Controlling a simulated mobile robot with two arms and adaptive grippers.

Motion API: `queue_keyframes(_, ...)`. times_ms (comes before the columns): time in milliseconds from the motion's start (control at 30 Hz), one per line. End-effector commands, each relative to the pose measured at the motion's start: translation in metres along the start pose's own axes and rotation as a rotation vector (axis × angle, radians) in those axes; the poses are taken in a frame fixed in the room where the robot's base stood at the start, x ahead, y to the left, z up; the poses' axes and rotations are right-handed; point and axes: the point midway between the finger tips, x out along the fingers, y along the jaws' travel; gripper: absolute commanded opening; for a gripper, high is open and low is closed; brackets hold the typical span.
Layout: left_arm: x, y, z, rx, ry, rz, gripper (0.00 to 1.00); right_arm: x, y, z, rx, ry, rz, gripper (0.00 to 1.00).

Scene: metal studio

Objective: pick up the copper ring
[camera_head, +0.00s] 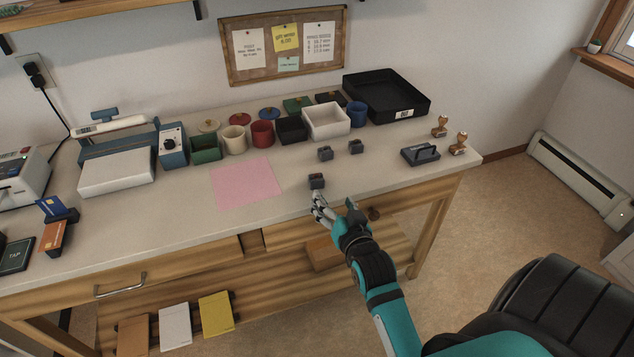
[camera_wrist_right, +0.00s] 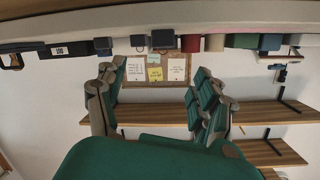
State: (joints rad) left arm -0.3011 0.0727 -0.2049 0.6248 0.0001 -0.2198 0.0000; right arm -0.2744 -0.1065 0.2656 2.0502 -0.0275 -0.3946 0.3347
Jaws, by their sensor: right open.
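No copper ring can be made out for certain. Three small dark blocks stand on the workbench (camera_head: 120,215): a front one (camera_head: 317,182) with a small reddish mark on top, a middle one (camera_head: 325,153) and a right one (camera_head: 355,147). My right gripper (camera_head: 334,201) is open and empty at the bench's front edge, just in front of the front block and apart from it. In the right wrist view, which is upside down, its open fingers (camera_wrist_right: 160,72) show with dark blocks (camera_wrist_right: 163,40) beyond them near the bench edge. My left gripper is not in view.
Behind the blocks stand a white bin (camera_head: 327,121), a black tray (camera_head: 388,97), a blue cup (camera_head: 356,114) and a red cup (camera_head: 262,134). A pink sheet (camera_head: 246,184) lies at left. Bench around the front block is clear.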

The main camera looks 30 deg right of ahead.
Motion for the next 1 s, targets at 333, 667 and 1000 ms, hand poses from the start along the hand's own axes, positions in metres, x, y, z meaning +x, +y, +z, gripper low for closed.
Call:
queue_keyframes(333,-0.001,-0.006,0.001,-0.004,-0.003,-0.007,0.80,0.068,0.000,0.000,0.001,0.000,-0.001,0.69)
queue_keyframes(667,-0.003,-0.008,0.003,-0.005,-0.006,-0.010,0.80,0.098,0.002,0.000,-0.001,-0.001,0.000,0.69)
queue_keyframes(1000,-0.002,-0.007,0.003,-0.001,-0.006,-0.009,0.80,0.130,0.004,0.001,0.000,-0.001,-0.001,0.69)
